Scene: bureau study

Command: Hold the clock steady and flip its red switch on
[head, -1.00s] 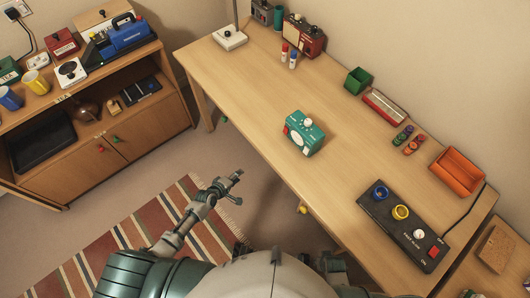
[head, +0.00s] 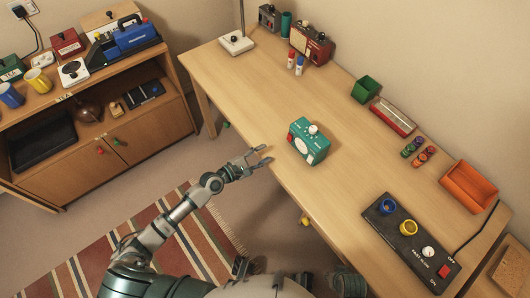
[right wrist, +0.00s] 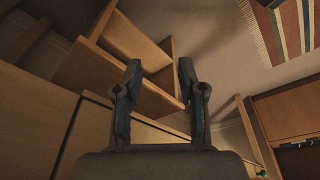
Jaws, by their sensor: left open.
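The teal clock (head: 309,143) stands on the wooden desk (head: 340,190) near its left edge. It has a white round dial on its front, a white knob on top and a small red switch (head: 291,138) on its left side. My left gripper (head: 262,161) is open and empty at the desk's left edge, a short gap to the left of the clock. My right gripper (right wrist: 160,85) shows in the right wrist view with its fingers apart and nothing between them, away from the clock.
A black panel (head: 405,244) with coloured rings and a red switch lies at the desk's near right. A green box (head: 366,89), an orange tray (head: 468,187) and a red radio (head: 312,46) stand along the back. The desk around the clock is clear. A cabinet (head: 100,155) stands left.

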